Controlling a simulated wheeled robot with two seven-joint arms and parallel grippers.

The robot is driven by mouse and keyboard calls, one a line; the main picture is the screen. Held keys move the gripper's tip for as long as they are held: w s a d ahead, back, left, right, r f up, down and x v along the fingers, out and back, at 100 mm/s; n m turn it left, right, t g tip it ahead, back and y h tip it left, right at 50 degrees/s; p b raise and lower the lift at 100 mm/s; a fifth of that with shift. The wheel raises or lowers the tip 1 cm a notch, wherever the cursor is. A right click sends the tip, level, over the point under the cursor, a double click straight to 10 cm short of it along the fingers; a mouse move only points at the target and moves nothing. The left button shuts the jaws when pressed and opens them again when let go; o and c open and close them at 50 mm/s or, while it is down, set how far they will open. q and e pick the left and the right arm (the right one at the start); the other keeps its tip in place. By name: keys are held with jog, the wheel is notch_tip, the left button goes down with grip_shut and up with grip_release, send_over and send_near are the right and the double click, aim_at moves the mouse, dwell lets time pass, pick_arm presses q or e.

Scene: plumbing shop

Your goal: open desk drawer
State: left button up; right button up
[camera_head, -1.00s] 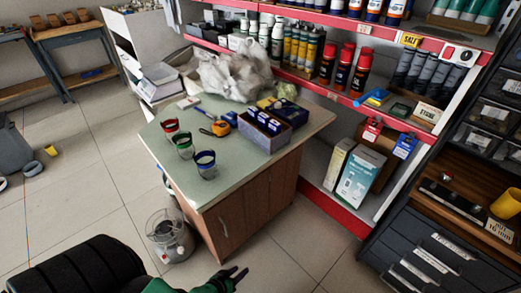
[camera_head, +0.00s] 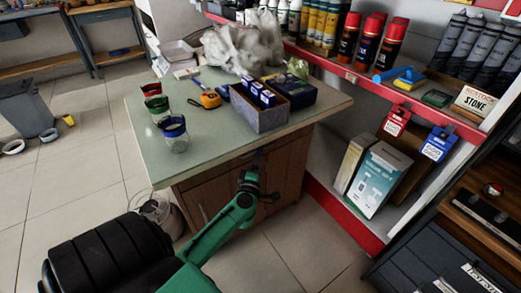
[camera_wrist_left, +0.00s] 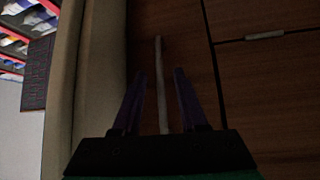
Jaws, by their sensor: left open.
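The desk (camera_head: 215,119) has a pale green top and a brown wooden front, which shows in the head view below the top's near edge. My left gripper (camera_head: 258,164) is at this front, just under the top. In the left wrist view my left gripper (camera_wrist_left: 159,100) is open, its two dark fingers on either side of a thin, pale bar handle (camera_wrist_left: 159,70) on a wooden drawer front (camera_wrist_left: 180,35). Whether the fingers touch the handle I cannot tell. The drawer looks shut. My right gripper is not in view.
A second pale handle (camera_wrist_left: 265,36) sits on the neighbouring wooden panel. On the desk are glasses, a tape measure (camera_head: 210,99), a box of blue-and-white packs (camera_head: 257,115) and a plastic bag (camera_head: 243,46). A red-edged shelf (camera_head: 365,88) stands at the right.

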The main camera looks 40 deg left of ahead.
pick_arm(q)
jog(key=shift+x, duration=1.05)
jog(key=shift+c, duration=0.4)
grip_shut()
jog(key=shift+d+f, duration=0.1)
